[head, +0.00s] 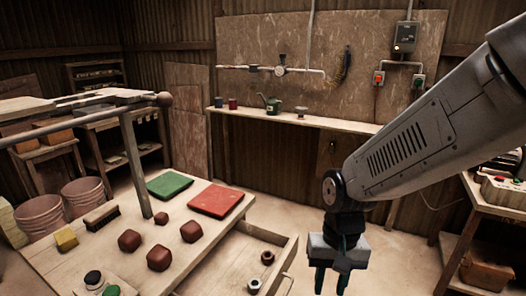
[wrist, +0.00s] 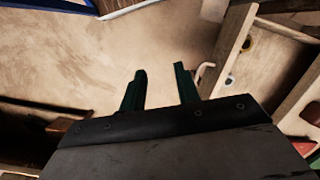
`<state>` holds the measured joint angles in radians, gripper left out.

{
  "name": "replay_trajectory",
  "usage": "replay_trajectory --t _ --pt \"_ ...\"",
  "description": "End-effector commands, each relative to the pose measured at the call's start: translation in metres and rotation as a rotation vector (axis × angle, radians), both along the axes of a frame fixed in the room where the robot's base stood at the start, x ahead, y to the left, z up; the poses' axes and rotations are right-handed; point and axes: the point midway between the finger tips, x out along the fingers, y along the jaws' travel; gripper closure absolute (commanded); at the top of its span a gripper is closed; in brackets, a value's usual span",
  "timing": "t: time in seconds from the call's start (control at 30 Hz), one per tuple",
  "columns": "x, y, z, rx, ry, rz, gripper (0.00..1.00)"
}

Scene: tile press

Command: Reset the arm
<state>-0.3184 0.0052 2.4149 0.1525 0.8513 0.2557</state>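My gripper (head: 332,280) hangs at the lower right of the head view, pointing down beside the right end of the wooden table. In the wrist view its two dark green fingers (wrist: 160,88) stand apart with nothing between them, over bare floor. My gripper is open and empty. My arm reaches in from the right edge of the head view.
The wooden table (head: 115,237) holds several dark red lumps (head: 160,257), a green mat (head: 170,185) and a red mat (head: 216,199). Its open drawer (head: 225,268) lies left of my gripper. A side bench (head: 503,204) stands at right. Floor behind is clear.

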Motion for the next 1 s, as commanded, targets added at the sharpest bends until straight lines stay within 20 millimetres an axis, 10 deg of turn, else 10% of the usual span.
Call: replay_trajectory --t 0.5,1.0 --pt "-0.109 -0.109 0.123 -0.055 -0.136 0.127 0.68" --pt "-0.125 -0.128 0.147 -0.074 -0.270 0.039 0.68"
